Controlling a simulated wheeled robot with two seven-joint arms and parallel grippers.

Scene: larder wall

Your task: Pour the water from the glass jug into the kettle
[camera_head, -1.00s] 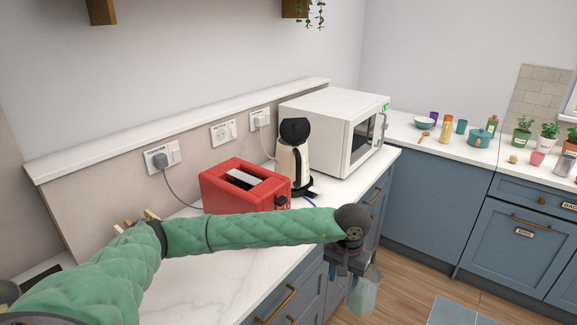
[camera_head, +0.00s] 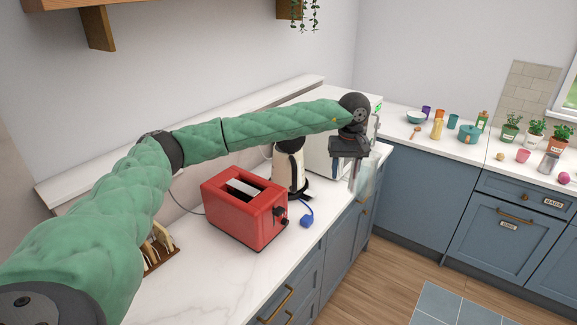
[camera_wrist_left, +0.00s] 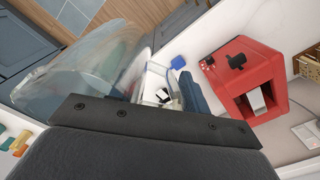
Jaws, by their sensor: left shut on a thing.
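My left gripper (camera_head: 353,178) is shut on the glass jug (camera_head: 369,180), a clear vessel that shows faintly in front of the cabinets at the counter's edge. In the left wrist view the jug (camera_wrist_left: 75,80) is large and see-through at the upper left; I cannot make out the water level. The kettle (camera_head: 289,168), cream with a black base and handle, stands on the counter to the left of the gripper. My right gripper is out of view.
A red toaster (camera_head: 245,208) stands in front of the kettle, with a blue plug-like item (camera_head: 307,217) beside it. A white microwave (camera_head: 318,152) is behind my gripper. A toast rack (camera_head: 160,248) is at the left. The front counter (camera_head: 205,275) is clear.

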